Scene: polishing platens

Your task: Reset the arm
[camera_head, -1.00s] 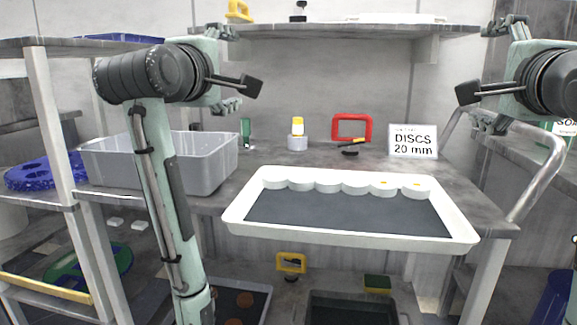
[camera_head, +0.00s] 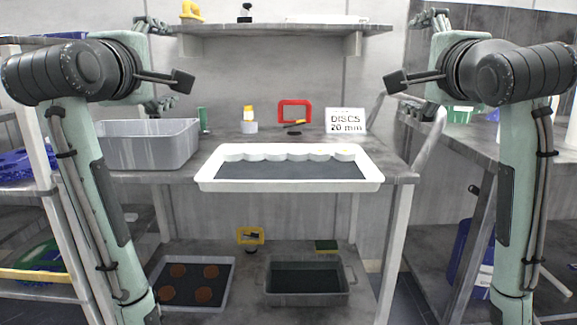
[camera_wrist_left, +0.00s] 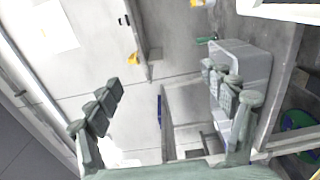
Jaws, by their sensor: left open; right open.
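My left gripper (camera_head: 158,64) is raised at the left in the head view, its fingers spread and nothing between them. In the left wrist view its two fingers (camera_wrist_left: 165,88) stand wide apart, with the wall and a grey bin behind. My right gripper (camera_head: 420,66) is raised at the right in the head view, also open and empty. Both grippers are in front of the bench, at about the height between its top and the upper shelf, and touch nothing visible.
A white tray (camera_head: 205,181) with a dark base and several white discs along its back edge sits on the bench. A grey bin (camera_head: 150,145) is left of it. Behind are a red frame (camera_head: 295,103) and a "DISCS 20 mm" sign (camera_head: 345,121). A metal rail (camera_head: 432,140) stands right.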

